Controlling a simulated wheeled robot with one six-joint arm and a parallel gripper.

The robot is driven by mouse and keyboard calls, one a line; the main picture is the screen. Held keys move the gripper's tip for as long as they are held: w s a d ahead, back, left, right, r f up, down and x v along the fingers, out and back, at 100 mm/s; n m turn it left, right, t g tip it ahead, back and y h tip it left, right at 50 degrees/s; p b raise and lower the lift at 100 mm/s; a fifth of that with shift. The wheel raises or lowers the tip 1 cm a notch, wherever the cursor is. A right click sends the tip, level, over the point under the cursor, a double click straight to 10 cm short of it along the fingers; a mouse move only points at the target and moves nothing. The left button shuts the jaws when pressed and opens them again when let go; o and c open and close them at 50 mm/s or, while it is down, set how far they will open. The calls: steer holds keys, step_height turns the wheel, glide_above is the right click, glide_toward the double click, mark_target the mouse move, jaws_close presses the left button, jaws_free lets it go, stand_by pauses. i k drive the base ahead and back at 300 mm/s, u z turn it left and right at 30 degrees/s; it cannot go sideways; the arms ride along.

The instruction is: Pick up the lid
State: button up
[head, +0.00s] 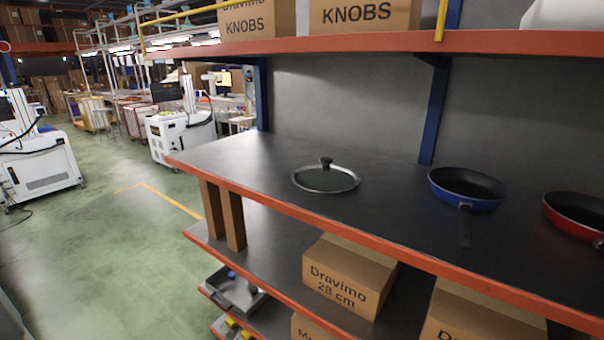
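The lid (310,179) lies flat on the dark shelf top (260,152), left of the pans. It is round, with a metal rim, a see-through middle and a dark knob (326,162) on top. Nothing touches it or covers it. My gripper is not in view.
A blue pan (466,188) with its handle toward the front stands right of the lid, and a red pan (575,216) stands farther right. An upper shelf (450,43) with boxes of knobs (365,15) overhangs the back. Below is a lower shelf with cardboard boxes (345,272). Green floor (110,245) is clear at left.

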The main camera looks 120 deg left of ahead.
mark_target(326, 176)
steer(key=u, duration=3.55)
steer(key=k, duration=0.1)
steer(key=u, duration=0.75)
steer(key=i, duration=1.35)
steer(key=u, duration=0.3)
